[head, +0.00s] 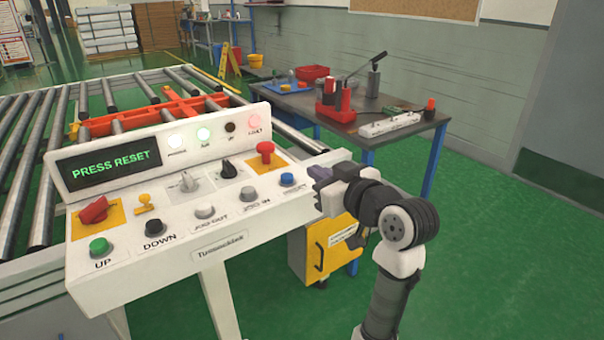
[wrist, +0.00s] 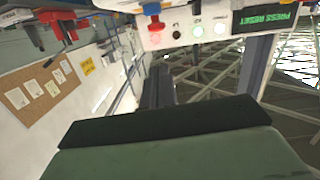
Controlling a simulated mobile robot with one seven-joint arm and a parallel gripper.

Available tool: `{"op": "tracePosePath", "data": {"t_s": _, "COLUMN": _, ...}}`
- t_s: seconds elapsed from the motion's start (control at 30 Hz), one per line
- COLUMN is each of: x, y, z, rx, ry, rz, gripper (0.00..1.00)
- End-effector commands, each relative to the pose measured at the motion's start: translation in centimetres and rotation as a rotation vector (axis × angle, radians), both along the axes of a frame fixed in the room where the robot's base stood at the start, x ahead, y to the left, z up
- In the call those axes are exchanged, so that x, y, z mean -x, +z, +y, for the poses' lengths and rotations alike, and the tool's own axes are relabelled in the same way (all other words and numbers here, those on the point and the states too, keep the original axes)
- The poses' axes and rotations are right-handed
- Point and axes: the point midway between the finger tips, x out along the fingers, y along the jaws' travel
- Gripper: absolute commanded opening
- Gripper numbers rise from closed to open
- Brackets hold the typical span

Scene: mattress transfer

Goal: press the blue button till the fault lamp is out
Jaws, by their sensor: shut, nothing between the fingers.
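The blue button (head: 287,179), labelled RESET, is at the right end of the front row on the white control panel (head: 205,240). The fault lamp (head: 254,121) glows pinkish red at the right end of the lamp row. The panel display (head: 108,165) reads PRESS RESET in green. My gripper (head: 316,176) is shut and empty, just right of the blue button; I cannot tell whether it touches the panel edge. In the wrist view the panel is upside down, with the blue button (wrist: 152,9) at the top edge and the lamp (wrist: 157,42) lit.
A red mushroom button (head: 265,149) stands behind the blue one; a grey JOG IN button (head: 248,194) is to its left. A roller conveyor (head: 40,205) lies behind the panel. A workbench (head: 345,127) with tools stands at the right rear.

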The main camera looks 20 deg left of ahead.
Motion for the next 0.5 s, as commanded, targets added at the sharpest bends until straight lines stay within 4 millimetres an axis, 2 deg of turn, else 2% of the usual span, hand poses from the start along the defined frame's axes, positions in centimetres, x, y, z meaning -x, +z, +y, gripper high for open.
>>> {"op": "tracePosePath", "data": {"t_s": 0.17, "x": -1.4, "y": -0.2, "z": 2.0, "rx": 0.002, "ry": 0.005, "rz": 0.003, "gripper": 0.0}}
{"op": "tracePosePath", "data": {"t_s": 0.5, "x": -5.9, "y": -1.1, "z": 7.7, "rx": 0.001, "ry": 0.005, "rz": 0.003, "gripper": 0.0}}
